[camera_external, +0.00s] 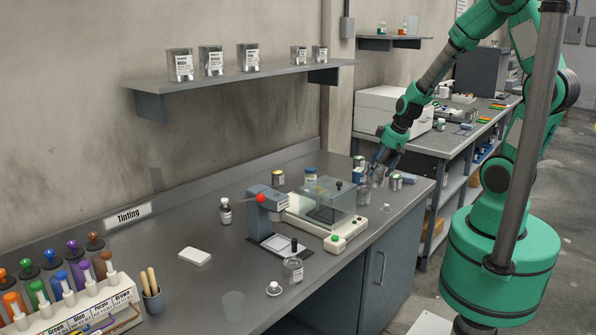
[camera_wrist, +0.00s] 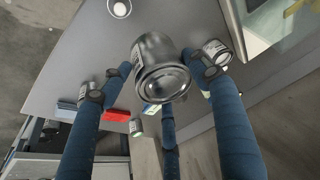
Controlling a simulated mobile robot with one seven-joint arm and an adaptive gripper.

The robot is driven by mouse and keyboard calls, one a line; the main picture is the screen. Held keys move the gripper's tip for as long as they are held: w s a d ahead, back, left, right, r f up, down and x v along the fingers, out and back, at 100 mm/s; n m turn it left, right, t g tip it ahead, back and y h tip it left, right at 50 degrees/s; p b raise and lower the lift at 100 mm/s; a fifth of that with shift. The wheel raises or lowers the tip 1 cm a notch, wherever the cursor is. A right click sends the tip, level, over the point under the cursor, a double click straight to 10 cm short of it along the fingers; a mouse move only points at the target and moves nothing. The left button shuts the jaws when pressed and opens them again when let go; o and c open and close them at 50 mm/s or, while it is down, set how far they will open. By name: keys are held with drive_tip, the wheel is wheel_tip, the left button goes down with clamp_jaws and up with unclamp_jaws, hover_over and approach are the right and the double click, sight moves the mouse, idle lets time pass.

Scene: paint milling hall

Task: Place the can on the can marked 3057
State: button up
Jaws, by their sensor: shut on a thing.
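My gripper (camera_external: 377,168) is over the far right end of the tinting bench. In the wrist view, my gripper (camera_wrist: 160,74) has its blue fingers on either side of a dark metal can (camera_wrist: 158,62) and is shut on it. The held can's round end faces the camera, and no label on it is readable. The number 3057 is not readable on any can.
A wall shelf (camera_external: 235,79) holds several cans. Red and blue items (camera_wrist: 117,115) lie near the left finger.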

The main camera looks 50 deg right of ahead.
drive_tip(key=w+d, duration=0.1)
drive_tip(key=w, duration=0.5)
drive_tip(key=shift+f, duration=0.25)
drive_tip(key=shift+d, duration=0.1)
drive_tip(key=shift+f+b, duration=0.55)
drive_tip(key=shift+f, duration=1.2)
drive_tip(key=shift+f, duration=0.15)
drive_tip(key=o, duration=1.6)
drive_tip(key=shift+o, duration=0.2)
drive_tip(key=shift+s, duration=0.1)
drive_tip(key=p+v, duration=0.2)
drive_tip(key=v, duration=1)
